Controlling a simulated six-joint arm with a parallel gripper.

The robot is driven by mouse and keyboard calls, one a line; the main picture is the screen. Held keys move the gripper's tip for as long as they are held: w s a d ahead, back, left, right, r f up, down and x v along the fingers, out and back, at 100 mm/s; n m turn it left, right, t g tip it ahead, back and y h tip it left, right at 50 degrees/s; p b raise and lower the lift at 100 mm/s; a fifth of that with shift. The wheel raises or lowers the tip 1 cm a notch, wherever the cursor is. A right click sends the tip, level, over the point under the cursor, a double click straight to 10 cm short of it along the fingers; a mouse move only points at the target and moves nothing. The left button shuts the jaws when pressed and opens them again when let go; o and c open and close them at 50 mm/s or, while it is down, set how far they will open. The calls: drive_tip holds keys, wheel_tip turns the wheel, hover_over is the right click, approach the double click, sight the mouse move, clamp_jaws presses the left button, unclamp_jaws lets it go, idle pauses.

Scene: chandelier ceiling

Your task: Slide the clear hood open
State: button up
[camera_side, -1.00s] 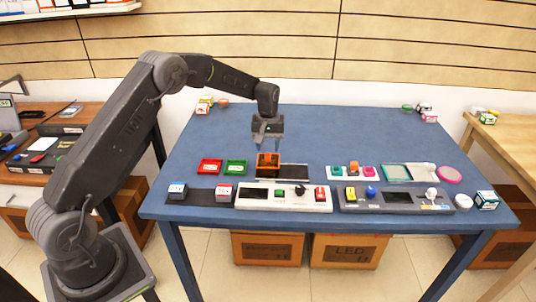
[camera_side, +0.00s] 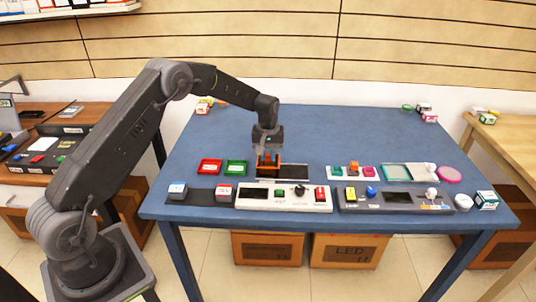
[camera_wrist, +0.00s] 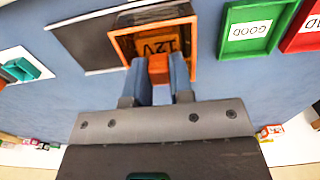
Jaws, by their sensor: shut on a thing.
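An orange-framed box-like piece (camera_side: 268,173) sits at the left end of a dark flat panel (camera_side: 294,171) on the blue table. In the wrist view the orange frame (camera_wrist: 123,45) surrounds a face marked 12V; I cannot tell whether a clear cover lies over it. A small orange block (camera_wrist: 159,72), like a handle, stands at its near edge. My gripper (camera_side: 268,158) points down onto the orange piece. In the wrist view my gripper (camera_wrist: 160,64) is shut on the orange block, one finger on each side. The fingers partly hide the frame's near edge.
A green tray (camera_wrist: 245,47) and a red tray (camera_wrist: 300,44) lie beside the orange piece. A white control console (camera_side: 262,204) with buttons lies in front, with a grey console (camera_side: 395,208) to its right.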

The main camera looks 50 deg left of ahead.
clamp_jaws()
drive_tip(key=w+d, duration=0.6)
drive_tip(key=shift+w+d, duration=0.25)
drive_tip(key=shift+w, duration=0.15)
drive_tip(key=o, duration=0.7)
unclamp_jaws()
wheel_tip(320, 180, up, 14)
